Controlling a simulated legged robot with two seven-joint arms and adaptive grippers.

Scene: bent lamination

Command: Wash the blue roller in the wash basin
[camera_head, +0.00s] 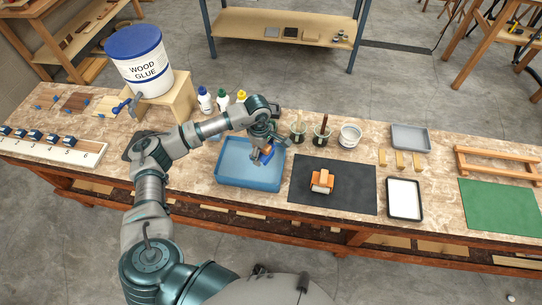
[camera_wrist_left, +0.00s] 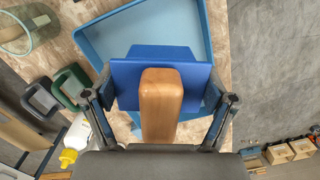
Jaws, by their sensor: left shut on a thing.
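The blue roller (camera_wrist_left: 160,73) has a wooden handle (camera_wrist_left: 161,105) and shows large in the left wrist view. In the head view the blue roller (camera_head: 265,154) is small and partly hidden by my gripper. My left gripper (camera_head: 263,143) is shut on the roller; in the wrist view its fingers (camera_wrist_left: 160,101) stand on both sides of it. The blue wash basin (camera_head: 248,182) stands on the bench, and the roller is over its far right part. The basin also shows behind the roller in the wrist view (camera_wrist_left: 92,40). I cannot tell whether the roller touches it. My right gripper is not in view.
An orange roller (camera_head: 322,181) lies on a black mat (camera_head: 355,190) right of the basin. Bottles (camera_head: 205,100) and jars with brushes (camera_head: 320,136) stand behind the basin. A wood glue bucket (camera_head: 140,62) sits on a wooden stand at the left. A white-topped tray (camera_head: 404,198) lies farther right.

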